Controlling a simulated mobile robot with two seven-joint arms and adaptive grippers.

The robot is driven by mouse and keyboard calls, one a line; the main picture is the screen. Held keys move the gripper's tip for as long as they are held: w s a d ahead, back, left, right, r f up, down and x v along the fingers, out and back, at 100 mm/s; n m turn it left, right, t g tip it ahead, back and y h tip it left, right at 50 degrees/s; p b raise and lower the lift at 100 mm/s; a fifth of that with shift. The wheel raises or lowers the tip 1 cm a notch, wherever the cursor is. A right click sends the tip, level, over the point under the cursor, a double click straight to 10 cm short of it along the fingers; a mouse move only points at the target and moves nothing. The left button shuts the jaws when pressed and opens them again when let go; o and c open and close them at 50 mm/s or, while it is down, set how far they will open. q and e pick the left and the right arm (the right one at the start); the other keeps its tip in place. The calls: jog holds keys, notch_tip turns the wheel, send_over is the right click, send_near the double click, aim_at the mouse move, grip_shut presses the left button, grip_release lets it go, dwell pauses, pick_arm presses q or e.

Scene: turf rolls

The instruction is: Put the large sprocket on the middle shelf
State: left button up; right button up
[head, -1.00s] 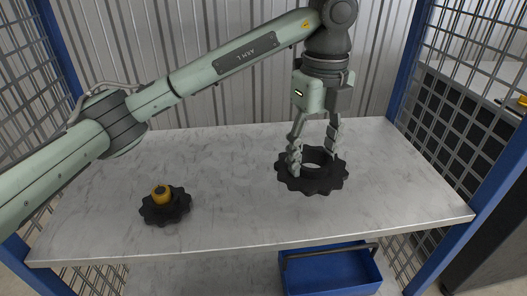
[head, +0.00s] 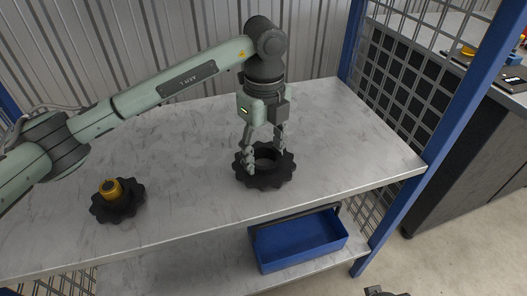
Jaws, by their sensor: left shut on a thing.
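The large sprocket (head: 264,181), a black toothed ring with a wide centre hole, is at the middle of the upper of two visible shelf boards (head: 190,180). My left gripper (head: 265,160) points down from above and is shut on it, with the fingers at the ring's left and right sides. I cannot tell whether the sprocket touches the board or hangs just above it. A smaller black sprocket (head: 126,208) with a yellow hub (head: 110,189) lies to the left on the same board.
A blue open bin (head: 300,240) with a dark handle stands on the lower board (head: 210,280). Blue posts (head: 436,140) and wire mesh (head: 410,80) bound the right side. A dark cabinet (head: 465,155) stands beyond. The upper board is clear around the large sprocket.

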pick_arm(q)
jog(key=shift+f, duration=0.2)
pick_arm(e)
jog(key=shift+f, duration=0.2)
pick_arm(q)
jog(key=o, duration=1.6)
pick_arm(e)
jog(key=shift+w+a+r, duration=0.1)
jog(key=shift+w+r, duration=0.05)
jog(key=shift+r, duration=0.3)
